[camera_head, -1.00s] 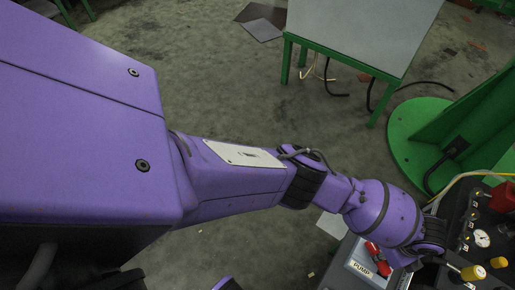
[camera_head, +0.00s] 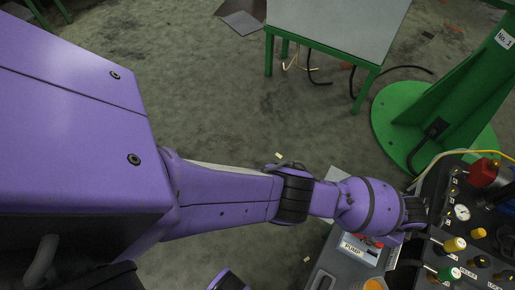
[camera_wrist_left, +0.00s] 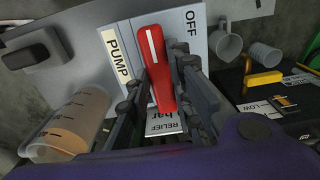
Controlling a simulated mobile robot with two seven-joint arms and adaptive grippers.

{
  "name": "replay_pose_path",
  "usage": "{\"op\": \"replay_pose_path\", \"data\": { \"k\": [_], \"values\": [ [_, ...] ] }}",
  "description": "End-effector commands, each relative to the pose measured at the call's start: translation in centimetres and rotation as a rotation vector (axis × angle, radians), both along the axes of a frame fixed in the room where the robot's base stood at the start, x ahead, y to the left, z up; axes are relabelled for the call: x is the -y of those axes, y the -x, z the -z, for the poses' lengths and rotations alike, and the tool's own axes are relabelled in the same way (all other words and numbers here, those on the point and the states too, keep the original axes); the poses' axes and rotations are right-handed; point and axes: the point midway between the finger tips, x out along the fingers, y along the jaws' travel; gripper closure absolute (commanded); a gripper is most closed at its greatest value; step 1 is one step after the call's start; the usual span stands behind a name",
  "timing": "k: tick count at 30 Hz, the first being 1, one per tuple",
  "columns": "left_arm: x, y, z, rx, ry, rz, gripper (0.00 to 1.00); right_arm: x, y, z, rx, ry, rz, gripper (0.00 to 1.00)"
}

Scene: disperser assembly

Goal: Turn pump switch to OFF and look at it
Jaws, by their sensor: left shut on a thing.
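The pump switch is a red lever (camera_wrist_left: 153,62) with a white stripe, on a light plate (camera_wrist_left: 185,25) marked PUMP and OFF. In the left wrist view its striped end points up, slightly left, between the two words. My left gripper (camera_wrist_left: 161,78) is shut on the lever, with a dark finger on each side. In the head view the PUMP plate (camera_head: 359,250) is at the bottom right. My left wrist and hand cover most of the switch there, and only a bit of red shows. My right gripper is in neither view.
A black panel (camera_head: 447,222) with gauges and coloured knobs is at the right. A measuring cup (camera_wrist_left: 72,122) is left of the switch. A green stand (camera_head: 420,125) and a green-legged table (camera_head: 335,25) stand on the floor beyond.

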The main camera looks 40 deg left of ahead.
Motion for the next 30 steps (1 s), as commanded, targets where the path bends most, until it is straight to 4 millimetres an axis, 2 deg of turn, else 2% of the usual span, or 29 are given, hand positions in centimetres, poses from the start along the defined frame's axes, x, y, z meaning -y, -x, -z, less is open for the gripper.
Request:
{"op": "replay_pose_path", "data": {
  "k": [12,13,17,26,30],
  "values": [
    [-0.1,0.2,0.1,-0.007,-0.003,-0.012,1.00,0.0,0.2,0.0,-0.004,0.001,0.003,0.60],
    [-0.1,0.2,0.1,-0.007,-0.003,-0.012,0.76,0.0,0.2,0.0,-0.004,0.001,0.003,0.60],
    [0.0,0.1,0.1,-0.004,-0.001,-0.010,0.61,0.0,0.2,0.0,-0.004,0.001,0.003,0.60],
    [0.0,-0.1,-0.2,0.000,0.000,-0.007,0.61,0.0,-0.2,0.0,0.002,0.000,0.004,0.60],
    [0.1,-0.2,-1.0,0.001,0.002,-0.008,0.61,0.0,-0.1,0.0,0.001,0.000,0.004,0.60]
  ]
}}
